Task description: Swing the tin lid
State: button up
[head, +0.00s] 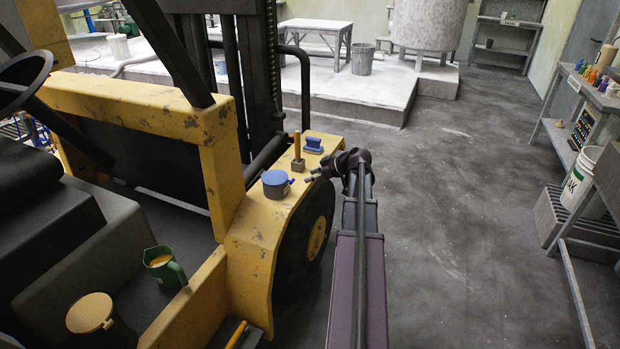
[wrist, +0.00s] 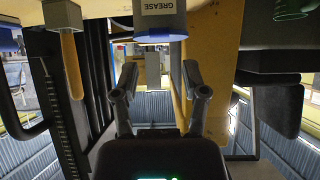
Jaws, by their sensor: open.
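The blue-grey tin (head: 276,184) stands on the yellow fender of the forklift, with its flat lid on top and a small blue tab on its right side. In the wrist view the tin (wrist: 160,20) hangs upside down at the top, with a GREASE label and a blue rim. My gripper (head: 311,177) is just right of the tin in the head view, pointing at it. In the wrist view my gripper (wrist: 159,82) has its two fingers apart. A small grey piece shows between them; I cannot tell whether the fingers touch it.
A wooden-handled grey block (head: 297,158) and a blue stamp-like piece (head: 313,145) stand behind the tin on the fender (head: 254,235). A green jug (head: 165,265) and a tan-topped pot (head: 90,313) are at lower left. Shelves with a white bucket (head: 581,181) line the right; the floor between is clear.

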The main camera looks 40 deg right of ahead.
aim_at(293, 181)
jog(key=shift+w+f, duration=0.1)
jog(key=shift+b+x, duration=2.25)
jog(key=shift+x, duration=1.65)
jog(key=c, duration=0.7)
